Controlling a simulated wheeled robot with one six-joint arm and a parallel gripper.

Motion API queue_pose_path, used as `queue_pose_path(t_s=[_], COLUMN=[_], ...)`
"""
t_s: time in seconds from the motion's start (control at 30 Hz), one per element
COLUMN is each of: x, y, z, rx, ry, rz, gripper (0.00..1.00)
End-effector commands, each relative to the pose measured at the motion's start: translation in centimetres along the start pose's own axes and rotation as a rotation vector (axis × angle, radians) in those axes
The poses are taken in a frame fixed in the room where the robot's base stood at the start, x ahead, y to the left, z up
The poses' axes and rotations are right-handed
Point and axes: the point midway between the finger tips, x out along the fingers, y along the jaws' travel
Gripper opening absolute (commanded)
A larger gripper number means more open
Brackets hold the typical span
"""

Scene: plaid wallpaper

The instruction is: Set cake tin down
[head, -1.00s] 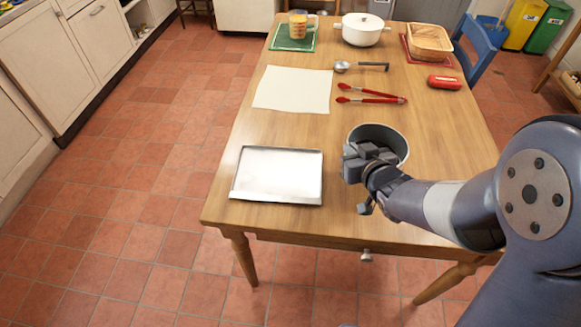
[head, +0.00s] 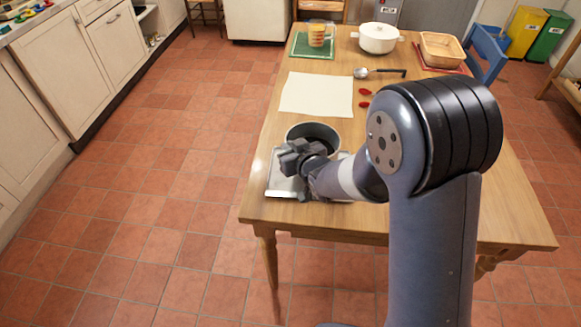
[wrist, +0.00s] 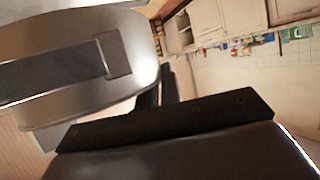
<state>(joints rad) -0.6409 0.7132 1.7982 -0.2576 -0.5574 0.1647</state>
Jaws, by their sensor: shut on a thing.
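The cake tin (head: 313,131) is a round, dark grey, open-topped tin. My gripper (head: 300,158) is shut on its near side in the head view. The tin is over the silver baking tray (head: 284,186) near the table's front left; I cannot tell whether it touches the tray. My gripper and arm hide much of the tray and the tin's lower part. In the wrist view the dark gripper parts (wrist: 165,118) fill the lower middle, and a large shiny grey metal surface fills the upper left.
The wooden table (head: 255,180) also holds a cream sheet (head: 317,95), a ladle (head: 362,73), partly hidden red tongs (head: 365,92), a white pot (head: 378,38), a measuring jug (head: 317,36) on a green mat (head: 300,48), and a basket (head: 441,49). A blue chair (head: 487,62) stands at the right.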

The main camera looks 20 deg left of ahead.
Motion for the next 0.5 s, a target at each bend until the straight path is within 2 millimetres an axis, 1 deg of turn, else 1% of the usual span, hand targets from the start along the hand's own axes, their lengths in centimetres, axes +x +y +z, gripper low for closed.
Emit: queue_pose_path(t_s=[0.03,0.1,0.27,0.5], x=[0.4,0.7,1.1,2.2], y=[0.0,0.0,0.0,0.0], z=[0.8,1.6,2.5,5.3], rx=[0.0,-0.001,-0.001,-0.001], ry=[-0.001,0.0,0.002,0.001], rz=[-0.001,0.0,0.0,0.0], gripper=[0.0,0.0,0.0,0.0])
